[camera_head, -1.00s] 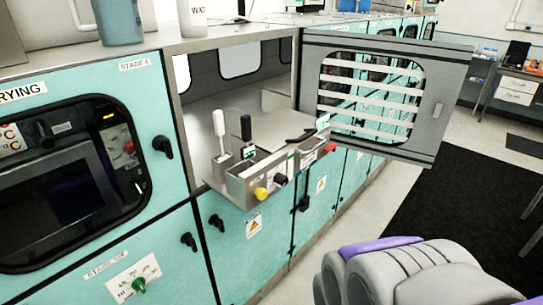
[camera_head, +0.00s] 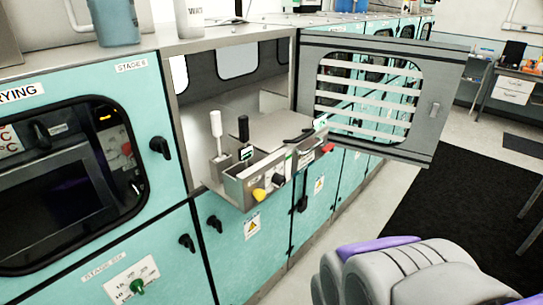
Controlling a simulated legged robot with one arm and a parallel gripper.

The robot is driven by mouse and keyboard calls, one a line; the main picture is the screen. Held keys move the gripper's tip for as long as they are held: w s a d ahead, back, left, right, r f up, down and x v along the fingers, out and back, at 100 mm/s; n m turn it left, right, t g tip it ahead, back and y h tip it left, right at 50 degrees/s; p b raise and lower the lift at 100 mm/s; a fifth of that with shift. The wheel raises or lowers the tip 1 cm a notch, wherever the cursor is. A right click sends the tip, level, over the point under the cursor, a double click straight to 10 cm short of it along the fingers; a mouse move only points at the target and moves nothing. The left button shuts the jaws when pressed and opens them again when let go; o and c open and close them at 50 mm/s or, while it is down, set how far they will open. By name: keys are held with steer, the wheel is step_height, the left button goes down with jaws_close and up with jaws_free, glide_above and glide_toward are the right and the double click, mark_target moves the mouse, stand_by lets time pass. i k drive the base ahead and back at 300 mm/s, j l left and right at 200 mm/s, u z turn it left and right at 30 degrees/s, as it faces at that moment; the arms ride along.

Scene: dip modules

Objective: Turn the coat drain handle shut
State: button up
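A steel dip module (camera_head: 243,190) sits in an open bay of the turquoise cabinet. Its front carries a yellow knob (camera_head: 259,194), a black knob (camera_head: 279,181) and a red handle (camera_head: 327,149) farther along. A white-topped lever (camera_head: 216,125) and a black-topped lever (camera_head: 244,130) stand upright in it. The labels are too small to read, so I cannot tell which one is the coat drain handle. My grey and purple arm is at the lower right, apart from the module. My gripper is not visible.
A grey slatted door (camera_head: 437,112) stands open to the right of the bay. A drying cabinet (camera_head: 65,190) with black latches is at the left. A blue container (camera_head: 117,24) stands on top.

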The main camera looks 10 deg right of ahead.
mark_target(325, 149)
steer(key=i+l, duration=0.1)
steer(key=l, duration=0.35)
steer(key=i+l, duration=0.1)
steer(key=l, duration=0.3)
steer(key=i+l, duration=0.1)
steer(key=l, duration=0.35)
steer(key=j+u, duration=0.05)
